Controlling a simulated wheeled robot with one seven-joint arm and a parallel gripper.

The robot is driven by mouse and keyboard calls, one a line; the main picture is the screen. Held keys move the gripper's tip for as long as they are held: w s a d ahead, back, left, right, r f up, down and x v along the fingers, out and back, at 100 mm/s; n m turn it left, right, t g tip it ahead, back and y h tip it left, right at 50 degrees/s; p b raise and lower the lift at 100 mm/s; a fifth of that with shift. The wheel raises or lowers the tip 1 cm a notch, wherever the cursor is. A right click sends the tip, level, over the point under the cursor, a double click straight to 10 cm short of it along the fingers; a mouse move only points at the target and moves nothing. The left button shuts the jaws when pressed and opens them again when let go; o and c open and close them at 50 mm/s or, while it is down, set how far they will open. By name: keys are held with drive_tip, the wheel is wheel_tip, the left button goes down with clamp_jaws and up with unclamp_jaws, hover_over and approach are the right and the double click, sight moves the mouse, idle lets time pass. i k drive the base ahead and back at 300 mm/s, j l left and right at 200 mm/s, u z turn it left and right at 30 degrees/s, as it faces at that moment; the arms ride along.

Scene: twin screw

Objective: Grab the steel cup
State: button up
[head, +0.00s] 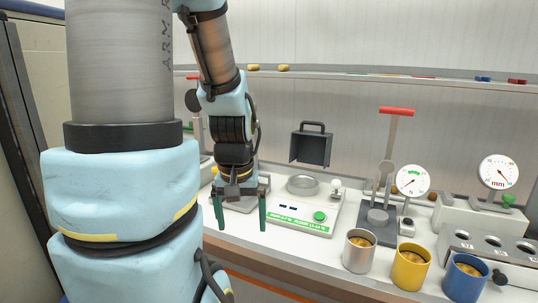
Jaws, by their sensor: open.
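The steel cup (359,253) stands upright on the white bench near its front edge, and something golden-brown shows inside it. A yellow cup (410,268) stands just right of it, and a blue cup (465,279) stands further right.
A scale (303,190) with a green button lies behind and right of my gripper. A press with a red handle (397,111) and a round dial (413,180) stand behind the cups. A second gauge (498,171) stands on a grey block at right. A dark scoop-like box (311,147) is at the back wall.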

sight(361, 244)
drive_tip(key=l+u, duration=0.1)
drive_tip(key=u, duration=0.6)
drive_tip(key=k+l+u, duration=0.2)
drive_tip(key=k+u, duration=0.25)
drive_tip(key=k+l+u, duration=0.15)
drive_tip(key=u, duration=0.3)
drive_tip(key=k+u, duration=0.1)
drive_tip(key=k, duration=0.75)
